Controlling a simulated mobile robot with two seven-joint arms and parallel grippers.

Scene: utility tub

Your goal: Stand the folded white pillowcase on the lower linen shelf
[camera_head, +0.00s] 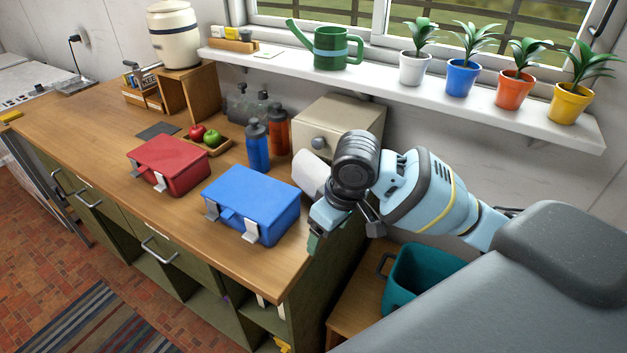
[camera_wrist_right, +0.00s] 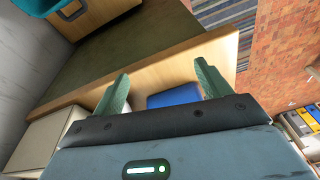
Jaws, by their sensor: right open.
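I cannot make out the folded white pillowcase for certain. Small white edges (camera_head: 268,304) show in an open compartment at the near end of the green cabinet, too small to identify. Open shelves (camera_head: 205,303) run below the counter; I cannot tell which is the lower linen shelf. My right gripper (camera_head: 314,238) is just off the counter's near right corner, beside the blue box. In the right wrist view my right gripper (camera_wrist_right: 162,85) is open and empty, with the counter edge beyond its fingers. My left gripper is not in view.
A blue box (camera_head: 252,203) and red box (camera_head: 167,164) stand on the wooden counter (camera_head: 110,205), with bottles and a cream safe (camera_head: 335,125) behind. A teal tub (camera_head: 425,278) stands right of the cabinet. Potted plants line the windowsill (camera_head: 480,105).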

